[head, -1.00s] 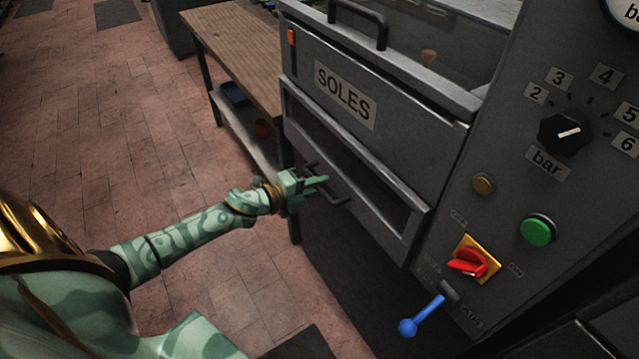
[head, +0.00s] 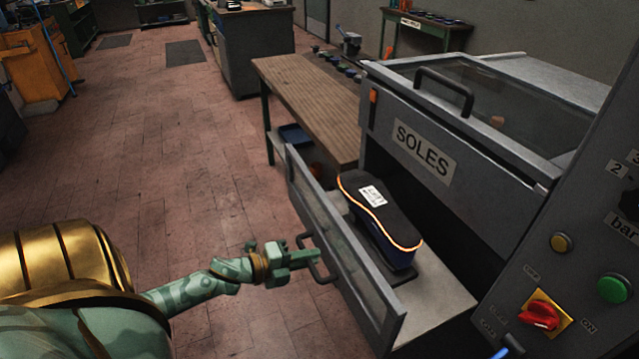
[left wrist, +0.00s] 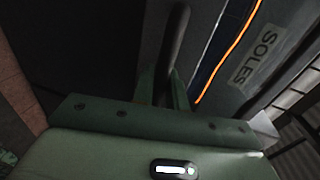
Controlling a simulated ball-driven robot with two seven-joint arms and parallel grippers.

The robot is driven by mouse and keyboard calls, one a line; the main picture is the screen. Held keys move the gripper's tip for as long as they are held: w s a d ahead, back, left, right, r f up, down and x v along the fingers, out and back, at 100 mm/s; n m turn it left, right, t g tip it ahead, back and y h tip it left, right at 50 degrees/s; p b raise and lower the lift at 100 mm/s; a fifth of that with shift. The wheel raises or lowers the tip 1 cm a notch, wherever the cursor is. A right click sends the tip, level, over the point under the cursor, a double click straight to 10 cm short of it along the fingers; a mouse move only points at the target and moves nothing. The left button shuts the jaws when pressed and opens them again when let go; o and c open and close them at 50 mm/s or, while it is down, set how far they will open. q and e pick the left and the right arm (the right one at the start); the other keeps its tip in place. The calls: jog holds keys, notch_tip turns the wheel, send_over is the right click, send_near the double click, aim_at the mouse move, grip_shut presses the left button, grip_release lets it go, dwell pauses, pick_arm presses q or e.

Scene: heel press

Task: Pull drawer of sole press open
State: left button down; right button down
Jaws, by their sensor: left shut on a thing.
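The sole press (head: 471,153) stands at the right, with a "SOLES" label on its front. Its drawer (head: 343,262) is pulled out toward me, and a dark sole with a white label and a glowing orange edge (head: 378,212) lies in it. My left gripper (head: 310,257) is shut on the drawer's dark bar handle (head: 326,275). In the left wrist view the handle (left wrist: 174,45) runs between the fingers (left wrist: 163,88). The glowing orange edge and the label also show there. My right gripper is not in view.
A wooden bench (head: 310,95) stands behind the press at the left, with a blue bin (head: 295,134) beneath. The press panel carries a red switch (head: 540,315), a green button (head: 614,289) and a yellow button (head: 562,243). The tiled floor at the left is clear.

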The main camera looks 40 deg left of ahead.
pick_arm(q)
jog(key=shift+s+a, duration=0.2)
jog(key=shift+s, duration=0.35)
jog(key=c, duration=1.5)
grip_release()
jog(key=p+v, duration=0.2)
jog(key=v, duration=1.4)
jog(key=shift+s+p, duration=0.15)
jog(key=shift+p, duration=0.2)
jog(key=shift+a+f, duration=0.1)
jog(key=shift+a, duration=0.05)
